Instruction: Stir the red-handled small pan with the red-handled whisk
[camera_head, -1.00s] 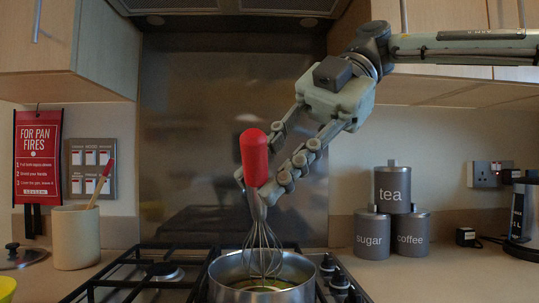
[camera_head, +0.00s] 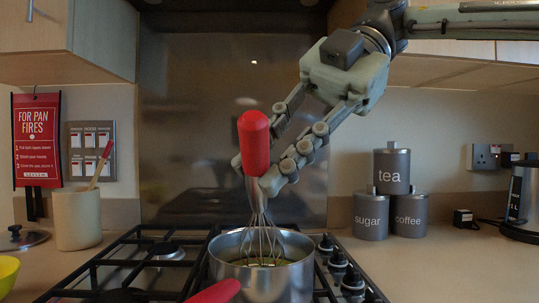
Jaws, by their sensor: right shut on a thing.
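The small pan (camera_head: 262,279) is a steel pot on the hob, with its red handle (camera_head: 215,292) pointing toward the lower left. Something yellowish-green lies inside it. The red-handled whisk (camera_head: 254,143) stands nearly upright above the pan. Its wire loops (camera_head: 262,238) reach down inside the pan's rim; whether they touch the bottom or the contents is unclear. My right gripper (camera_head: 256,180) comes in from the upper right and is shut on the whisk near the lower end of its handle. My left gripper is out of view.
Black hob grates (camera_head: 150,262) surround the pan, with knobs (camera_head: 345,268) to its right. A utensil pot (camera_head: 78,219) and a glass lid (camera_head: 20,238) stand left. Tea, sugar and coffee canisters (camera_head: 391,171) and a kettle (camera_head: 522,200) stand right. A yellow bowl (camera_head: 8,272) sits lower left.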

